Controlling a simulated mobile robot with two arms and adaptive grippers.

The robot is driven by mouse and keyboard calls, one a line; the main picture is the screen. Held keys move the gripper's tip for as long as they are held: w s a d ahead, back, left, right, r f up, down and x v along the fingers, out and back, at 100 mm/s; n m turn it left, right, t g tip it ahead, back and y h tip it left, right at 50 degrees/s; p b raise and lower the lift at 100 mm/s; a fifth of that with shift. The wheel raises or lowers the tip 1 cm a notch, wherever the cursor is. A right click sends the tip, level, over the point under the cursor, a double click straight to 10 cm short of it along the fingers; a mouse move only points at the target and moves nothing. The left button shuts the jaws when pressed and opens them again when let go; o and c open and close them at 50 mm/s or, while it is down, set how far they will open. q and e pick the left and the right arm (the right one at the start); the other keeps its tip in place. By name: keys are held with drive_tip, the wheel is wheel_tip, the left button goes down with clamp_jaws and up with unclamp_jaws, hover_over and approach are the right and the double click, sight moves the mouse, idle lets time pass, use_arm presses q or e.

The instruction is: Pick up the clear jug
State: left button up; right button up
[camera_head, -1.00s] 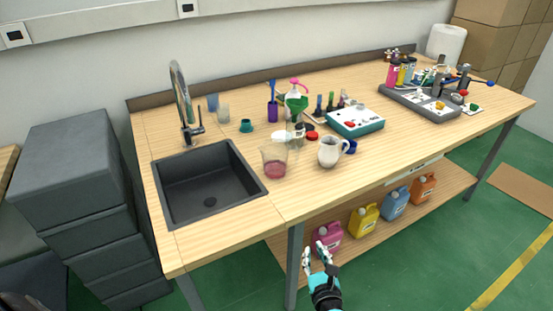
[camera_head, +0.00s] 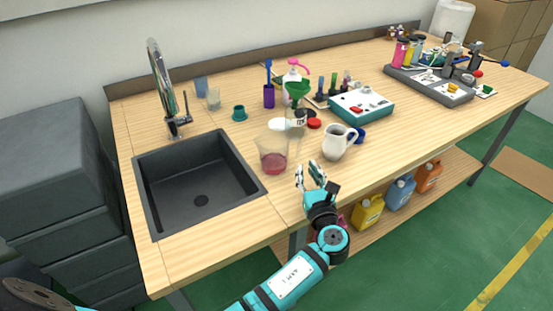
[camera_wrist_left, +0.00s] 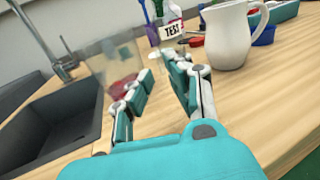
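The clear jug (camera_head: 272,155) is see-through with red liquid in its bottom. It stands upright on the wooden table, just right of the sink, and shows behind my fingers in the left wrist view (camera_wrist_left: 115,68). My left gripper (camera_head: 309,173) is open and empty, near the table's front edge, to the right of and in front of the jug. In the left wrist view its two fingers (camera_wrist_left: 158,72) are spread, with the jug beyond them to the left; I see no contact. My right gripper is not in view.
A white pitcher (camera_head: 337,143) stands close behind and right of my left gripper. The black sink (camera_head: 200,200) lies left of the jug. A red cap (camera_head: 314,124), a green funnel (camera_head: 297,90) and a teal scale (camera_head: 362,105) are farther back. The front strip of tabletop is clear.

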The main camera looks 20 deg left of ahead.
sight(299, 151)
use_arm(q)
drive_tip(key=shift+b+x, duration=0.3)
drive_tip(key=shift+x, duration=0.9)
drive_tip(key=shift+w+a, duration=0.2)
drive_tip(key=shift+w, duration=0.1)
drive_tip(key=b+x, duration=0.2)
drive_tip(key=x, duration=0.1)
drive_tip(key=shift+w+a+r, duration=0.2)
drive_tip(key=shift+a, duration=0.05)
drive_tip(key=shift+w+a, duration=0.1)
drive_tip(key=shift+w, duration=0.2)
drive_tip(key=shift+r, duration=0.1)
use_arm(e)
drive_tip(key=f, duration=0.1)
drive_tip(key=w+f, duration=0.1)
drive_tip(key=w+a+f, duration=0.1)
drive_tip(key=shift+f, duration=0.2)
use_arm(q)
clamp_jaws()
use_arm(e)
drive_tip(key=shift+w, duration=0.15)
use_arm(q)
drive_tip(key=shift+r, duration=0.1)
